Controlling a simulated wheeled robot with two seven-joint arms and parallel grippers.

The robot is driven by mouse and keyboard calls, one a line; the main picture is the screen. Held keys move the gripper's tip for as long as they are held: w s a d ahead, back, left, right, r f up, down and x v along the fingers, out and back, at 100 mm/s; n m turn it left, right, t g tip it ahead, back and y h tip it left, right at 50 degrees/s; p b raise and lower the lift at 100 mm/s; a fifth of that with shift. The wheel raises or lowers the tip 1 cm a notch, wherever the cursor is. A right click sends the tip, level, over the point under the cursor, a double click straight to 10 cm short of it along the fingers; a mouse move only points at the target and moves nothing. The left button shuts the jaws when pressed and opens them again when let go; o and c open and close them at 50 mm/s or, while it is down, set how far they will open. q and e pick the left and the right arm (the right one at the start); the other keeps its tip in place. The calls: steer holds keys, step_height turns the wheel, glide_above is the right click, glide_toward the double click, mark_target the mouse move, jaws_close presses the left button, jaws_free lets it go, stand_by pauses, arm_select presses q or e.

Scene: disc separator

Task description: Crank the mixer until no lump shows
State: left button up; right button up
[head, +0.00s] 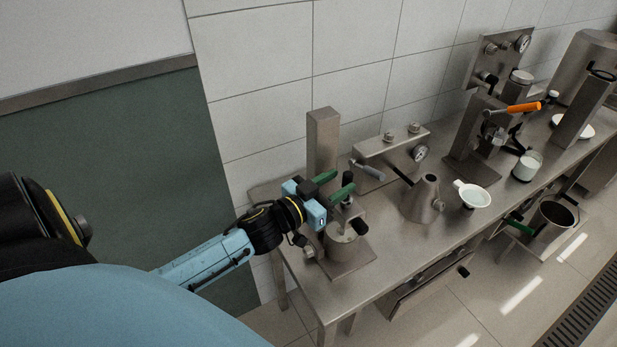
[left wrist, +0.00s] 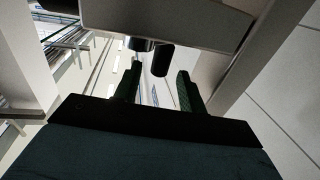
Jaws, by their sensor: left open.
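The mixer is a steel column (head: 323,140) on a base plate at the near left end of the steel bench. A metal bowl (head: 346,250) stands under its head, partly hidden by my gripper; I cannot tell whether lumps show inside. My left gripper (head: 344,183) is open at the mixer, its green fingers pointing right across the head. In the left wrist view, a black knob (left wrist: 162,60) hangs beneath the grey mixer head (left wrist: 165,18), ahead of and between the open fingertips (left wrist: 158,75). I cannot see contact. My right gripper is out of view.
On the steel bench (head: 395,262) stand a conical metal vessel (head: 424,200), a white cup (head: 474,196) and a glass (head: 527,167). A gauge box (head: 390,155) is behind, and an orange-handled machine (head: 524,107) farther right. A dark-mouthed pot (head: 553,217) sits lower right.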

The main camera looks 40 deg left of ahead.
arm_select(q)
steer(key=b+v, duration=0.1)
steer(key=v, duration=0.8)
steer(key=shift+s, duration=0.3)
